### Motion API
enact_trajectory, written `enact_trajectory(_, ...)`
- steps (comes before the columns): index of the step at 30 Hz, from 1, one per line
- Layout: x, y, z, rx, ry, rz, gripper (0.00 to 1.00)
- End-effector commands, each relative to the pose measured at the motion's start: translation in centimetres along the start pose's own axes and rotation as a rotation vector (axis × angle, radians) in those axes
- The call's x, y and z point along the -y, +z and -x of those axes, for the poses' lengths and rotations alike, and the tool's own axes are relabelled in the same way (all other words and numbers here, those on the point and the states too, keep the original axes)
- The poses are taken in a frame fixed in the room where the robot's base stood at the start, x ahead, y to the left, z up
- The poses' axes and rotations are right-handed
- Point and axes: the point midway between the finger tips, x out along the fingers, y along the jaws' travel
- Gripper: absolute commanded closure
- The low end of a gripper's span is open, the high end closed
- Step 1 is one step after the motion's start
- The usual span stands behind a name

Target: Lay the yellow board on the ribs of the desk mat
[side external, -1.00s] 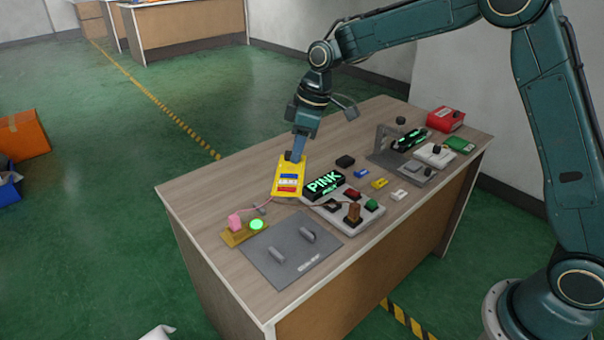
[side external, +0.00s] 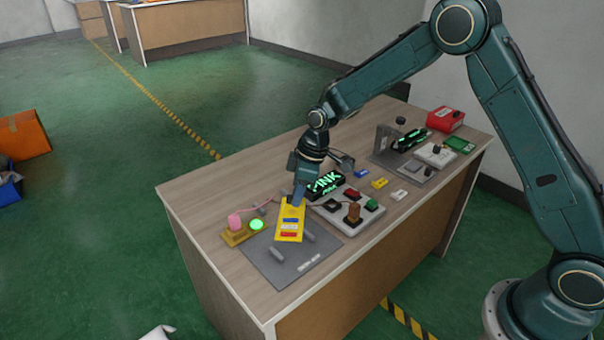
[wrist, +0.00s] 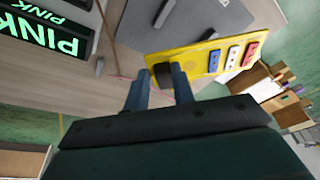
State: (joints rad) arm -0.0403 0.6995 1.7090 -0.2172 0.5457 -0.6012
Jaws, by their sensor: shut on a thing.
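The yellow board (side external: 289,231) carries blue, white and red blocks on its face. My gripper (side external: 297,200) is shut on one end of it and holds it over the back part of the grey desk mat (side external: 274,266). In the wrist view the fingers (wrist: 160,85) grip a dark piece at the end of the board (wrist: 205,58). The mat has two raised grey ribs; the left rib (side external: 276,254) shows clear of the board, and the other (side external: 308,236) shows at the board's right edge. I cannot tell whether the board touches a rib.
A pink plug on a wooden base (side external: 238,231) with a green light stands left of the mat. A lit PINK sign (side external: 325,184) and a grey switch panel (side external: 352,214) stand to the right. The table's front left is clear.

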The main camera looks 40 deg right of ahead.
Motion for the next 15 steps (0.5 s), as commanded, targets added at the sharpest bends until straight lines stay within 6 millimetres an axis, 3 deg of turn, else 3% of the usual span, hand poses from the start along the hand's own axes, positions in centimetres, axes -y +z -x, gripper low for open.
enact_trajectory(6, -0.1, 0.8, -2.9, 0.002, -0.001, -0.001, 0.98)
enact_trajectory(15, -0.1, 0.9, -3.4, 0.000, 0.001, 0.000, 0.98)
